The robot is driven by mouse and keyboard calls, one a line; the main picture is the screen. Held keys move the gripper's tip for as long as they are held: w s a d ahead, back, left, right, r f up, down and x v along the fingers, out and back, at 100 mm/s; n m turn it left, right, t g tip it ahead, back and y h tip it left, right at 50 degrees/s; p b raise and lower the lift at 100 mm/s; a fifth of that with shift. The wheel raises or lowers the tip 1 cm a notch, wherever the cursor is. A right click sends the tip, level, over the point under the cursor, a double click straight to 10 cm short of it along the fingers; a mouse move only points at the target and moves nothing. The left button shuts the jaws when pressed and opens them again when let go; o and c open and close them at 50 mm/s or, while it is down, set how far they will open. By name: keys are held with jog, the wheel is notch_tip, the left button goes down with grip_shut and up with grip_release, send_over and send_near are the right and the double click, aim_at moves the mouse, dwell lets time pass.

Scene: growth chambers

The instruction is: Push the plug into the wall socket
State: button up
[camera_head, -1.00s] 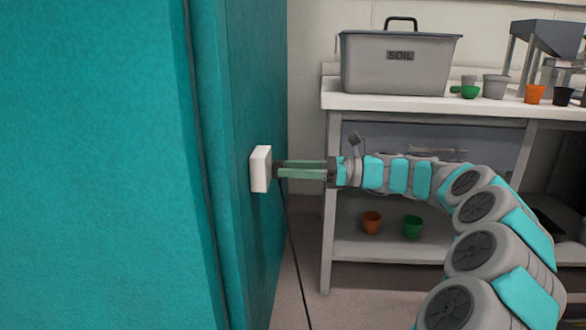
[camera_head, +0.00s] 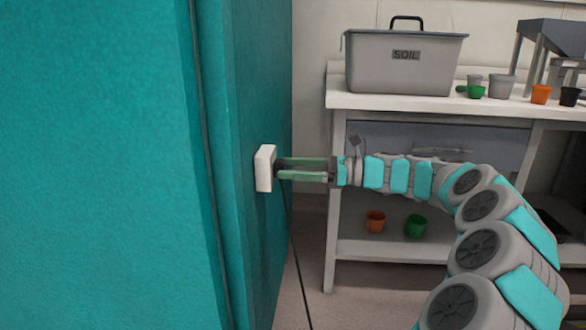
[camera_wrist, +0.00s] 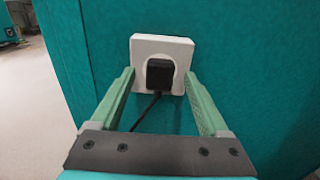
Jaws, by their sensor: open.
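The white wall socket (camera_head: 265,168) is fixed to the side of the teal cabinet. It also shows in the wrist view (camera_wrist: 150,47). The black plug (camera_wrist: 160,74) sits at the socket's recess, with its cord (camera_wrist: 147,110) hanging down. In the head view, only a small dark part of the plug (camera_head: 279,168) shows between the socket and my fingers. My gripper (camera_head: 283,168) has its two green fingers apart, one on each side of the plug; in the wrist view there are gaps between the plug and both fingers (camera_wrist: 160,85). How deep the plug sits is hard to tell.
The teal cabinet (camera_head: 110,180) fills the left. A shelf bench (camera_head: 430,102) stands behind my arm, holding a grey SOIL bin (camera_head: 405,75) and several small pots. An orange pot (camera_head: 376,220) and a green pot (camera_head: 416,226) sit on its lower shelf.

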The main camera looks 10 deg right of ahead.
jog(key=v, duration=0.7)
jog(key=shift+d+p, duration=0.35)
jog(key=shift+s+d, duration=0.1)
